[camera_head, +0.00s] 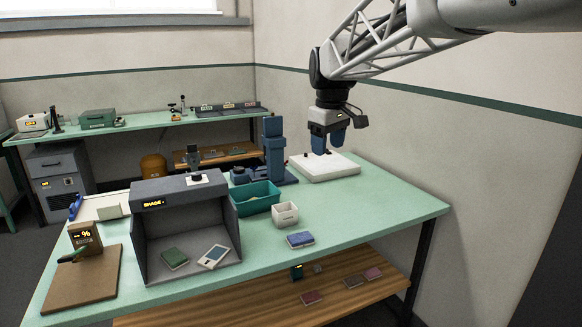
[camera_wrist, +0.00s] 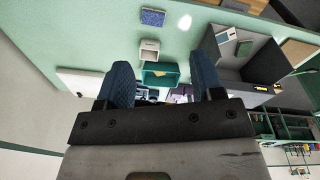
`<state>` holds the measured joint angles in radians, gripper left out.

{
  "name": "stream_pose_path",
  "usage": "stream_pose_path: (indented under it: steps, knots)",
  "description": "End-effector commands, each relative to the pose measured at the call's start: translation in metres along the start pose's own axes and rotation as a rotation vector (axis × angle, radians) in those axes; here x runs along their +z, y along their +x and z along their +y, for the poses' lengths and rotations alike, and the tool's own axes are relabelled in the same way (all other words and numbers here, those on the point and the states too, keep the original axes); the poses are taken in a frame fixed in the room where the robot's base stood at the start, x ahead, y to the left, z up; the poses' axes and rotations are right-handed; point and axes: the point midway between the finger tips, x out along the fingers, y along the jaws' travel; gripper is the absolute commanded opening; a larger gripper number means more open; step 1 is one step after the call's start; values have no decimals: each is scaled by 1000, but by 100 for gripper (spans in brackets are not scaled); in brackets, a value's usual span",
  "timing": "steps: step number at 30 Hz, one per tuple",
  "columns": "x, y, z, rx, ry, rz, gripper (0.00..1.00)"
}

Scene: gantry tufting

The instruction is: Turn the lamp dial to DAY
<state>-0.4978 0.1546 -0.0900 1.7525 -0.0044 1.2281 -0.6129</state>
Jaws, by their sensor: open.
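A grey open-fronted booth (camera_head: 160,222) stands on the green table, with a lit display (camera_head: 154,203) that reads SHADE. On its top is a white plate with a small dark knob (camera_head: 197,178), which looks like the lamp dial; its pointer is too small to read. The booth also shows in the wrist view (camera_wrist: 232,70), at the right, where I cannot make out the knob. My gripper (camera_head: 327,147) is open and empty, above the white slab at the back right, well apart from the booth. Its two blue fingers show in the wrist view (camera_wrist: 160,68).
A tall blue stand (camera_head: 273,148) rises between my gripper and the booth. A teal bin (camera_head: 257,203), a white box (camera_head: 286,219) and a blue pad (camera_head: 300,240) lie right of the booth. A white slab (camera_head: 325,175) lies below my gripper. The table's right front is clear.

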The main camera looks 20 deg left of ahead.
Motion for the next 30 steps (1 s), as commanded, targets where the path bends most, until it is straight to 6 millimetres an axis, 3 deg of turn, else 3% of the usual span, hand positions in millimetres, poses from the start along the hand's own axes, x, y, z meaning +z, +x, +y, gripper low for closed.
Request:
stream_pose_path:
  steps: [3, 14, 30]
  knots:
    - [-38, 5, -4, -9, -67, -6, 61]
    - [-144, 19, -28, -30, -268, -19, 61]
    - [-294, 58, -97, -62, -569, -37, 61]
